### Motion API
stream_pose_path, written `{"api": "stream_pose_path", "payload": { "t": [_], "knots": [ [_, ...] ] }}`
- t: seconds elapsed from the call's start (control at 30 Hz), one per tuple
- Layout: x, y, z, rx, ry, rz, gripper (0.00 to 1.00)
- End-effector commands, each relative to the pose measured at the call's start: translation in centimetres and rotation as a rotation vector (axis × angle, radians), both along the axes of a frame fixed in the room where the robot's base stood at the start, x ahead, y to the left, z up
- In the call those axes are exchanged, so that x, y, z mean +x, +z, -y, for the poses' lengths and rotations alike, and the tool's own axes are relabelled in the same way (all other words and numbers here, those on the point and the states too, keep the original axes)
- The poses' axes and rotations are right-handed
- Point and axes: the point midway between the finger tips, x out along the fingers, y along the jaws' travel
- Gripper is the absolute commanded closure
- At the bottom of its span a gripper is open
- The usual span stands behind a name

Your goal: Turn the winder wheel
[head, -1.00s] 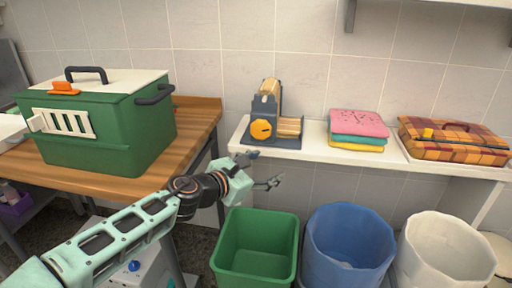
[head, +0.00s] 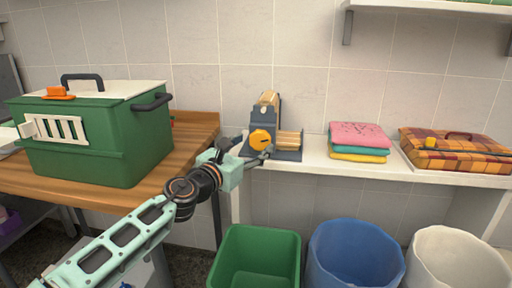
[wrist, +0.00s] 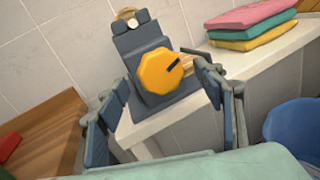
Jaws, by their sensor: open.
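The winder (head: 285,150) is a dark grey-blue device with wooden rollers, standing at the left end of the white shelf. Its orange wheel (head: 260,139) faces outward and has a dark mark on it. In the wrist view the orange wheel (wrist: 160,73) sits beyond and between my fingers, its dark mark pointing up and right. My gripper (head: 247,152) is open and empty, just in front of the wheel's lower left in the head view. In the wrist view my gripper (wrist: 160,115) has one finger on each side of the winder. I cannot tell whether a finger touches it.
Folded pink, teal and yellow towels (head: 358,141) and a plaid case (head: 455,148) lie on the shelf (head: 315,158). A green kennel (head: 95,130) stands on the wooden table (head: 195,135) at left. Green (head: 255,258), blue (head: 355,255) and white (head: 458,262) bins stand below.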

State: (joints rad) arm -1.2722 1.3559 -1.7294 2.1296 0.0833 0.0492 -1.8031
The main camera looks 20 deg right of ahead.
Motion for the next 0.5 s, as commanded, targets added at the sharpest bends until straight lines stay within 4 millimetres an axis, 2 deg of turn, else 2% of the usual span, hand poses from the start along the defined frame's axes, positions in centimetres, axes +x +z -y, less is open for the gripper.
{"api": "stream_pose_path", "payload": {
  "t": [0.2,0.5],
  "knots": [
    [1.3,-0.1,1.7,0.001,-0.001,0.000,0.38],
    [1.6,0.0,2.1,0.001,0.000,-0.001,0.38]
  ]
}}
